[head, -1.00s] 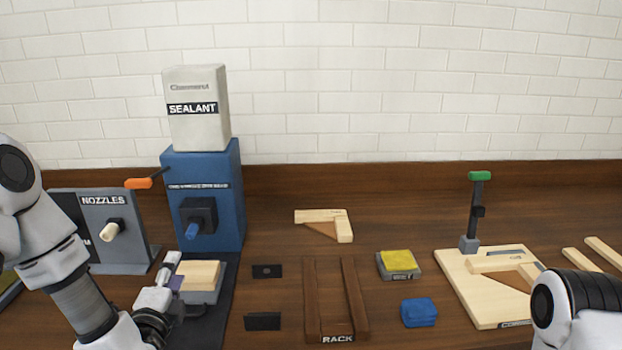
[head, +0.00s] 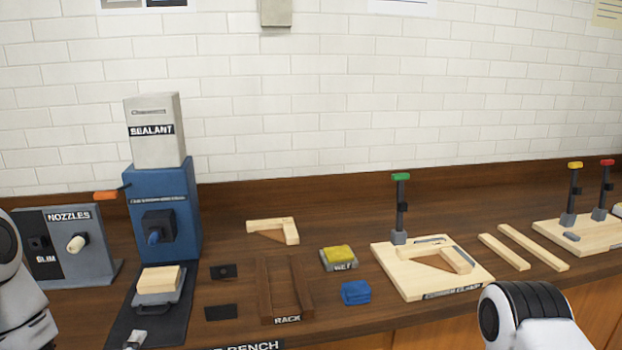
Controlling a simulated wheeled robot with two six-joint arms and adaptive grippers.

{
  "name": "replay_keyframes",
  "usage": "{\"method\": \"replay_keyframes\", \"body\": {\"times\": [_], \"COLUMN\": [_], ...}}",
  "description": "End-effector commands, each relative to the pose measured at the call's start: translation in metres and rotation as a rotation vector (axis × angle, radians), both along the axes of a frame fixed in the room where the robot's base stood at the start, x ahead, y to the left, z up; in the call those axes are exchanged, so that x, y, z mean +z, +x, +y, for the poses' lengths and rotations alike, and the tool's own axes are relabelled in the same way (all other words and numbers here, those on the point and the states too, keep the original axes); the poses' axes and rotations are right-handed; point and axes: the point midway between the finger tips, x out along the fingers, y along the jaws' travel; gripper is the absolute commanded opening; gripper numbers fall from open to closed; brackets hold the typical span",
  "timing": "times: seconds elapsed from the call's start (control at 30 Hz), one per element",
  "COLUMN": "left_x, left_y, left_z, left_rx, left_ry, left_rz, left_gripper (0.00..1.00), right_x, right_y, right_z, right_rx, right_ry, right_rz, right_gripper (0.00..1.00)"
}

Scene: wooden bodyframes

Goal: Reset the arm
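My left arm (head: 22,300) enters at the lower left edge. A small grey piece at the bottom, on the black mat, looks like the tip of my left gripper (head: 135,341); the rest is cut off, so its opening is not visible. It is apart from the wooden block (head: 158,279) on the grey holder. My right arm (head: 530,315) shows only as a white and black link at the lower right; its gripper is out of view.
A blue sealant machine (head: 165,205) with an orange lever and a nozzle panel (head: 70,245) stand at left. A brown rack (head: 268,290), yellow pad (head: 338,254), blue cloth (head: 355,292) and wooden clamp board (head: 432,284) lie rightward. Another board (head: 590,232) stands far right.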

Motion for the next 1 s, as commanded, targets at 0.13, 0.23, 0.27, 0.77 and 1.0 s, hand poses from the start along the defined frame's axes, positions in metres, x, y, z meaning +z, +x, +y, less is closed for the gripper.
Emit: {"method": "replay_keyframes", "body": {"times": [0.13,0.23,0.27,0.77,1.0], "left_x": [-0.047,-0.084,-0.096,-0.262,-0.263], "left_y": [-0.015,-0.031,-0.037,-0.255,-0.272], "left_z": [-0.021,-0.036,-0.040,-0.093,-0.093], "left_rx": [-0.054,-0.080,-0.084,0.994,1.296], "left_ry": [0.014,-0.039,-0.063,-1.135,-1.289], "left_rz": [0.128,0.242,0.281,0.978,0.891], "left_gripper": [0.51,0.51,0.51,0.51,0.51], "right_x": [0.000,0.000,0.000,0.000,0.000], "right_y": [0.000,0.000,0.000,0.000,0.000], "right_z": [0.000,0.000,0.000,0.000,0.000], "right_rx": [0.000,0.000,0.000,0.000,0.000], "right_ry": [0.000,0.000,0.000,0.000,0.000], "right_rz": [0.000,0.001,0.001,0.001,0.001], "right_gripper": [0.60,0.60,0.60,0.60,0.60]}}
